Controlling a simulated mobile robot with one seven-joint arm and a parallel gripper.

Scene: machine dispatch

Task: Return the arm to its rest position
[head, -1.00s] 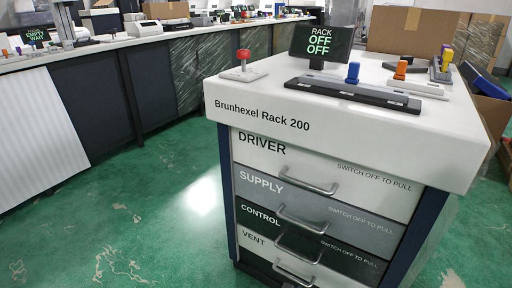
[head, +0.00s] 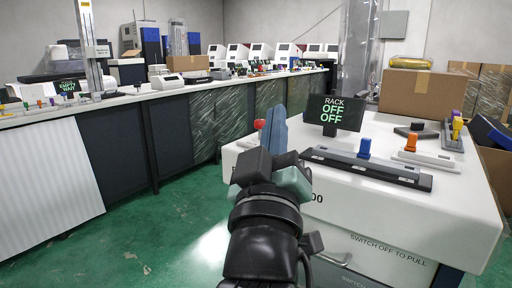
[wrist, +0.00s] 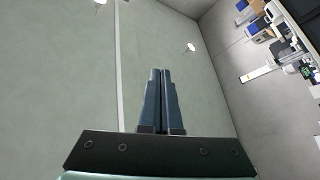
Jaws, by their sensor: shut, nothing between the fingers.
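My gripper (head: 276,128) is raised in the middle of the head view, in front of the left part of the white rack cabinet (head: 460,205). Its fingers point up and are together, with nothing between them. In the wrist view the shut fingers (wrist: 161,72) point toward the ceiling and wall. My arm hides much of the cabinet's front left side and most of its name. The rack's screen (head: 335,113) reads "RACK OFF OFF".
The cabinet top holds a dark rail with a blue knob (head: 364,147), an orange knob (head: 411,141) and a red knob (head: 259,124) partly behind my gripper. A cardboard box (head: 420,93) stands behind. A long counter (head: 130,100) runs along the left. Green floor between is clear.

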